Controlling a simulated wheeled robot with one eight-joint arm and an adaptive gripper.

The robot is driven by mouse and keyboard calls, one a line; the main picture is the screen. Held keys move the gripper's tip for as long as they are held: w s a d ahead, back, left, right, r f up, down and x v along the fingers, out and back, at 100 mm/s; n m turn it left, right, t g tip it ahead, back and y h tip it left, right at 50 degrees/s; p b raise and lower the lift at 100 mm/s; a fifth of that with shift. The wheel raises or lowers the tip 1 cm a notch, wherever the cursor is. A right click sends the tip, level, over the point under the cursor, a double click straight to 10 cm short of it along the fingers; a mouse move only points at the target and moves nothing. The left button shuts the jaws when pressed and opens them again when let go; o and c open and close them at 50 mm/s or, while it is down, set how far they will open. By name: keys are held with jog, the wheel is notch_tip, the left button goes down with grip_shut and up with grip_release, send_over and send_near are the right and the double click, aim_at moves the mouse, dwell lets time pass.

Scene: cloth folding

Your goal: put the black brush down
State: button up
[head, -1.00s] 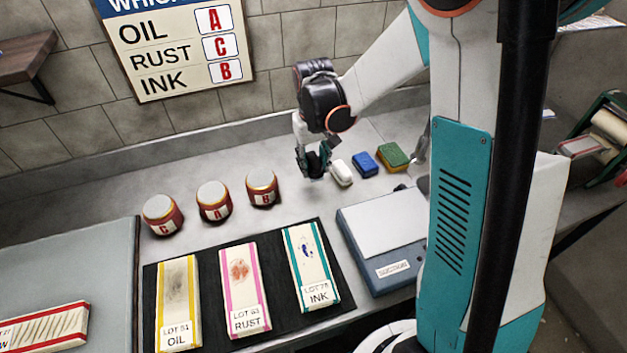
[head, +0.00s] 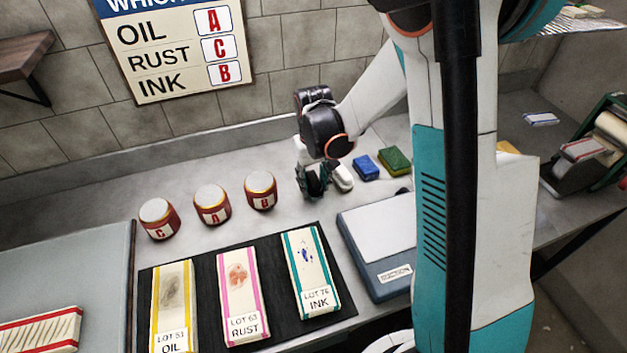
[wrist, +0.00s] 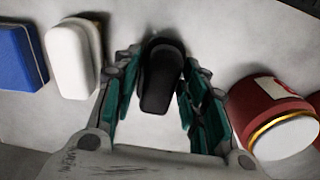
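The black brush (wrist: 162,78) sits between the two teal-padded fingers of my gripper (wrist: 164,62) in the wrist view, with the fingertips closed against its sides. In the head view my gripper (head: 315,183) points down, low over the back of the grey counter, between jar B and the white brush. The black brush is mostly hidden by the fingers there. I cannot tell whether its underside touches the counter.
The white brush (head: 342,178), blue sponge (head: 366,167) and green sponge (head: 394,160) lie right of my gripper. Jars C (head: 159,219), A (head: 212,204) and B (head: 261,190) stand left. A black mat (head: 206,292) with three stained strips lies in front.

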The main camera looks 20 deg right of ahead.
aim_at(313, 178)
jog(key=shift+o, duration=0.7)
jog(key=shift+r, duration=0.1)
notch_tip(313, 178, up, 12)
jog(key=p, duration=0.4)
jog(key=s+r+t, duration=0.3)
jog(key=s+r, duration=0.3)
jog(key=s, duration=0.3)
jog(key=s+r+t, duration=0.4)
jog(key=s+r, duration=0.2)
jog(key=s, duration=0.4)
jog(key=shift+s+r, duration=0.2)
jog(key=shift+s, duration=0.05)
